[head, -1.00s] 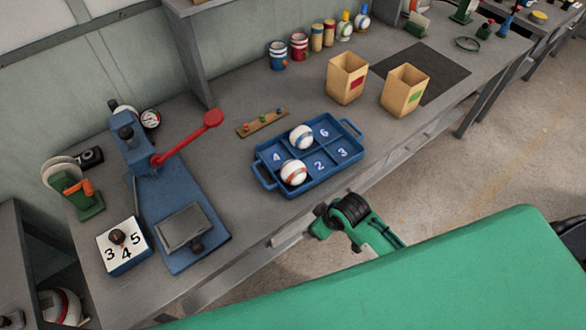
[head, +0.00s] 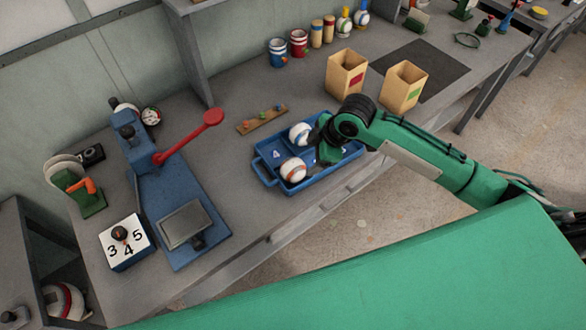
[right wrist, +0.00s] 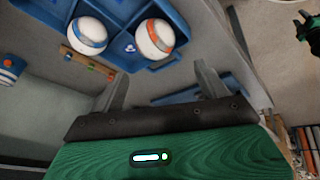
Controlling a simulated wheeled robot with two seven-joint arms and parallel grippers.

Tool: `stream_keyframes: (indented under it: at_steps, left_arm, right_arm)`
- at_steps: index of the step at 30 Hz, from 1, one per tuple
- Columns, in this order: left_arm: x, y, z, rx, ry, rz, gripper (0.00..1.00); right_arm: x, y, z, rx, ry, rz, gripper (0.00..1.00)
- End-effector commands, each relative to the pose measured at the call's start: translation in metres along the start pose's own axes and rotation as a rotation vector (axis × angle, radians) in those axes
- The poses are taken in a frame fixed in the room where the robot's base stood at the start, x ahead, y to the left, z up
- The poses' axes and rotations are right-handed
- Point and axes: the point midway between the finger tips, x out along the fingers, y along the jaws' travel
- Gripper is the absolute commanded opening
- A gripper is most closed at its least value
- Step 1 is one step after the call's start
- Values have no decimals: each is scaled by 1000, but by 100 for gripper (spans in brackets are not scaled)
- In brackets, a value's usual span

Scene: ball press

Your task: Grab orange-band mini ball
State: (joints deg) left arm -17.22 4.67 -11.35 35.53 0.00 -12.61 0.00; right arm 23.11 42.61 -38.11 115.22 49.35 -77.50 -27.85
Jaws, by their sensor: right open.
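The orange-band mini ball (head: 293,169), white with an orange stripe, sits in the front left part of the blue tray (head: 264,174). A blue-band ball (head: 300,133) sits behind it in the tray. My right gripper (head: 322,152) is over the tray, just right of the balls, and its arm hides the tray's right part. In the right wrist view my right gripper (right wrist: 162,82) is open and empty, with the orange-band ball (right wrist: 154,38) beyond its fingertips. A green and black part at that view's top right looks like my left gripper (right wrist: 303,28); its jaw state is unclear.
A blue press with a red lever (head: 185,138) stands left of the tray. A wooden strip with colored pegs (head: 262,120) lies behind the tray. Two tan boxes (head: 345,72) (head: 404,86) stand behind my right arm. The bench's front edge is close to the tray.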

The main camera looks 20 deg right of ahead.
Motion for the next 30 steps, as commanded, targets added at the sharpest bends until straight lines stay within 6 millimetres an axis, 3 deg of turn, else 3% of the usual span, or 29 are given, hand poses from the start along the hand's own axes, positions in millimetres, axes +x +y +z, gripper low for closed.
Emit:
stream_keyframes:
  at_steps: [5,15,23,30]
  left_arm:
    - [-3,3,-1,0,1,3,36]
    - [-15,3,-2,1,1,4,36]
    - [-19,3,-3,1,1,4,36]
    - [-35,2,-4,1,1,3,36]
  right_arm:
    - [6,8,2,-13,-5,-4,75]
    - [68,8,2,-12,-5,-4,75]
    - [85,8,2,-13,-5,-3,75]
    - [111,10,0,-12,-5,-4,75]
